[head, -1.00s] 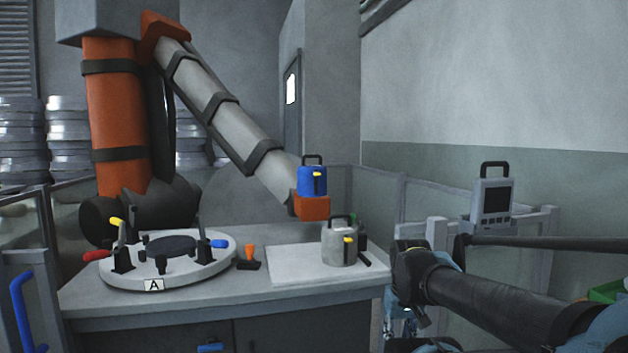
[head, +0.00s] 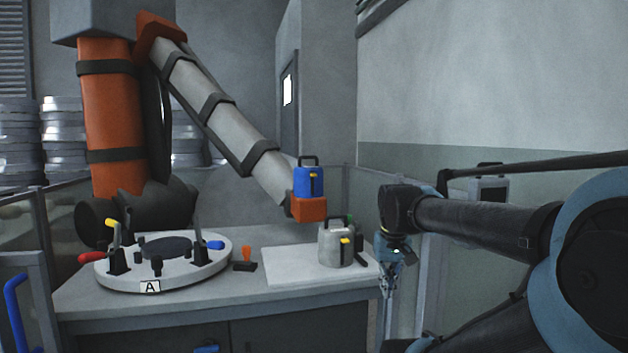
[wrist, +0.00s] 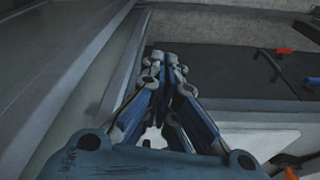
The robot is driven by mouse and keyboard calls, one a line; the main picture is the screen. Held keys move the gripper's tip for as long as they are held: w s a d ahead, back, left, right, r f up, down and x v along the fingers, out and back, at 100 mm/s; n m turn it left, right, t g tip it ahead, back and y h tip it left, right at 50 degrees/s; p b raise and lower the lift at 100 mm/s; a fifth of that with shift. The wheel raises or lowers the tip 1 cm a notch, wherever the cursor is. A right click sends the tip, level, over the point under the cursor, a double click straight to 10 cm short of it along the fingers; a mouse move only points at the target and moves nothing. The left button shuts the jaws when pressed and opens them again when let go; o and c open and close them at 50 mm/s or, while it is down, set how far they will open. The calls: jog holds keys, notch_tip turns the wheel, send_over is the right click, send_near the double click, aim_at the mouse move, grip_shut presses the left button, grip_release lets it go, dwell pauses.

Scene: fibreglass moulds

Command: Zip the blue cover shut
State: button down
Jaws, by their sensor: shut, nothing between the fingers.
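The blue cover (head: 303,182) is on a canister-like body with a black top handle, at the orange end of the big industrial arm in the head view. A yellow tab (head: 313,177) shows on its front; I cannot make out how far the zip is closed. My gripper (head: 388,290) points down beside the right end of the bench, lower than the blue cover and to its right, apart from it. In the wrist view my gripper (wrist: 166,58) has its fingers together and empty. The blue cover does not show there.
A grey canister (head: 334,246) with a yellow tab stands on a white board (head: 285,270) on the bench. A round fixture (head: 180,279) marked A stands at left. Railings (head: 430,280) are behind my arm.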

jog(key=w+a+r, duration=0.3)
jog(key=w+r, duration=0.8)
jog(key=r, duration=0.2)
jog(key=n, duration=0.3)
send_near(314, 174)
jog(key=shift+w+d+g, duration=0.15)
jog(key=shift+w+g, duration=0.15)
jog(key=shift+g, duration=0.1)
jog(key=shift+w+f, duration=0.15)
jog(key=shift+f, duration=1.55)
jog(key=shift+w+f, duration=0.15)
jog(key=shift+f, duration=1.55)
jog(key=shift+f, duration=0.1)
